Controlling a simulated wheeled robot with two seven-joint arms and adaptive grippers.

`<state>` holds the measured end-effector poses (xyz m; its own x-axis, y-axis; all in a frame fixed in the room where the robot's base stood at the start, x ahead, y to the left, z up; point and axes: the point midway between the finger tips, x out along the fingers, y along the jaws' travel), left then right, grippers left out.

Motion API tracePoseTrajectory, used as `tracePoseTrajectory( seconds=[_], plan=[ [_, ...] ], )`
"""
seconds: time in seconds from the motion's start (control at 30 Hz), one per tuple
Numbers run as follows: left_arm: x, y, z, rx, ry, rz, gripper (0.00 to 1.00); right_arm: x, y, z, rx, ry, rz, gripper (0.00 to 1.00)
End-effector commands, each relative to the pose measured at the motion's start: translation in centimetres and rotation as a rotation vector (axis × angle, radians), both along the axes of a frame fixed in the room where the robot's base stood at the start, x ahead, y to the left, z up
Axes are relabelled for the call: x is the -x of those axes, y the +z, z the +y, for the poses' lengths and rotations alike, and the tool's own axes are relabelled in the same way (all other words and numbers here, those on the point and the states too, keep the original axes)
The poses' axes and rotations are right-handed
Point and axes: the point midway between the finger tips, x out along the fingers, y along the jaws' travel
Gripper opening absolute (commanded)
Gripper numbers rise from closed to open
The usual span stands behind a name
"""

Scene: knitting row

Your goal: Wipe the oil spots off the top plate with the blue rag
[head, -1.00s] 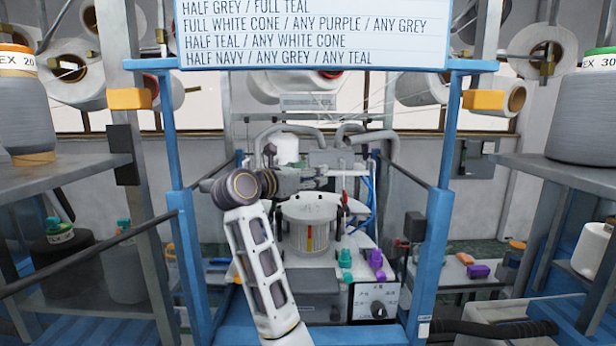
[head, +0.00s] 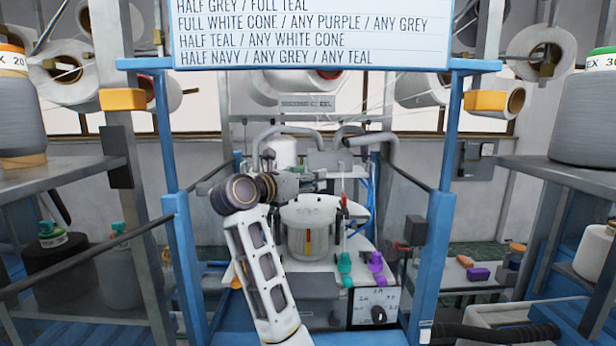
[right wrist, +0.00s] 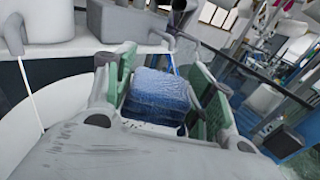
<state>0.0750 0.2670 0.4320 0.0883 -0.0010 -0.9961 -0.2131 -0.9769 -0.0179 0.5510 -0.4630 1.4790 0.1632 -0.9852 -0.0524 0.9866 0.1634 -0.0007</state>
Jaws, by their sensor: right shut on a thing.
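The blue rag (right wrist: 160,94) sits between the green-padded fingers of my right gripper (right wrist: 168,80) in the right wrist view. The gripper is shut on it. In the head view my right gripper (head: 290,184) is by the back left of the knitting machine's pale round top plate (head: 308,212), pointing right; its fingers are small and partly lost against the machine, and the rag cannot be made out there. I cannot make out oil spots on the plate at this size. Whether the rag touches the plate cannot be told. My left gripper is not in view.
Blue frame posts (head: 180,240) stand on both sides of the machine. Grey pipes (head: 290,133) arch behind. Shelves with yarn cones flank both sides.

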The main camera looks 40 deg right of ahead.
Motion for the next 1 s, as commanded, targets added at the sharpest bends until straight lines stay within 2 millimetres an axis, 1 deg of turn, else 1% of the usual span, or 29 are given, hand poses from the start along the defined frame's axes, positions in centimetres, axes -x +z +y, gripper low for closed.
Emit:
tracePoseTrajectory(
  seconds=[0.3, 0.6, 0.8, 1.0],
  plan=[
    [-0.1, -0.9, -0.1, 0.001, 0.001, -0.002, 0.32, 0.0, -2.4, 0.0, 0.002, 0.0, 0.001, 0.35],
    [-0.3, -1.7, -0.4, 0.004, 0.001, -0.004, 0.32, 0.0, -4.3, 0.0, 0.003, 0.0, 0.0, 0.35],
    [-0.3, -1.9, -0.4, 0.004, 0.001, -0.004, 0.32, 0.0, -4.9, 0.0, 0.002, 0.0, 0.0, 0.35],
    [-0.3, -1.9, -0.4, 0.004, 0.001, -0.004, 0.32, 0.0, -5.0, 0.0, 0.001, 0.0, 0.0, 0.35]
  ],
)
